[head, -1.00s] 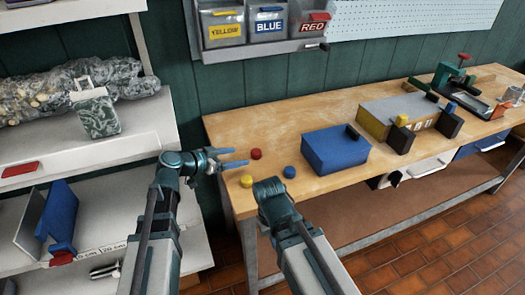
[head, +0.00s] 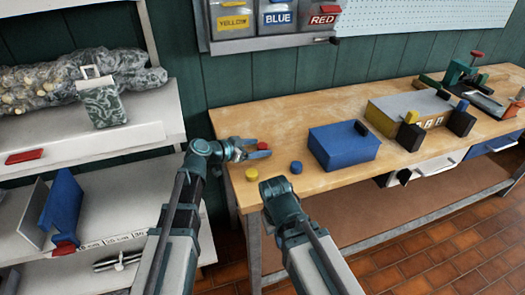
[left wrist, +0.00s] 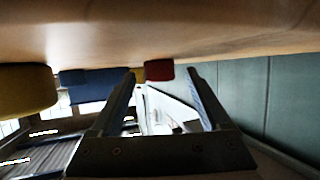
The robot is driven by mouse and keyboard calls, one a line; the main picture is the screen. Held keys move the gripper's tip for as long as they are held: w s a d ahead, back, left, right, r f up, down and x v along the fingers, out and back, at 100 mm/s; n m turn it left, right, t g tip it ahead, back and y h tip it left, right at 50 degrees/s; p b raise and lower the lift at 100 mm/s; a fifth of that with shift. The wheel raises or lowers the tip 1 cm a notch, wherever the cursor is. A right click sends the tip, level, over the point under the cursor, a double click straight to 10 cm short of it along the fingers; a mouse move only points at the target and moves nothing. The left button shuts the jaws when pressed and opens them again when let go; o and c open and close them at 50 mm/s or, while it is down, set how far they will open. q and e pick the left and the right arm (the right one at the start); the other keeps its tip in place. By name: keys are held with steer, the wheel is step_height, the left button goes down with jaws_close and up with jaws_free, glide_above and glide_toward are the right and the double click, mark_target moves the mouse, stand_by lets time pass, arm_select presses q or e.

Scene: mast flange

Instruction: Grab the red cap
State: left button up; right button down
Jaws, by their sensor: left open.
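The red cap (head: 262,146) lies on the left end of the wooden workbench. My left gripper (head: 258,149) is open at the cap, with its fingers pointing right. In the left wrist view, which is upside down, the red cap (left wrist: 159,70) shows between and beyond the tips of the open fingers (left wrist: 160,78). The fingers do not grip it; I cannot tell whether either touches it. My right arm ends in front of the bench, and its gripper fingers are hidden.
A yellow cap (head: 251,174) and a blue cap (head: 296,167) lie nearby. A blue box (head: 343,146) stands to their right on the workbench (head: 320,112). Bins labelled yellow, blue and red hang on the wall behind. Shelves stand at the left.

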mark_target(259, 147)
arm_select(q)
steer(key=shift+w+d+f, duration=0.2)
steer(key=shift+w+d, duration=0.1)
jaws_close()
steer(key=shift+r, duration=0.2)
steer(key=shift+r+p, duration=0.6)
steer(key=shift+p, duration=0.15)
step_height(259, 147, up, 3)
steer(key=p, duration=0.3)
steer(key=shift+s, duration=0.1)
steer(key=s+d, duration=0.3)
steer(key=s, duration=0.1)
steer(key=s+d, duration=0.3)
steer(key=d, duration=0.1)
steer(key=s+d, duration=0.3)
steer(key=s, duration=0.1)
steer(key=shift+s+d+r, duration=0.25)
steer(key=shift+s+d, duration=0.1)
steer(key=shift+d, duration=0.05)
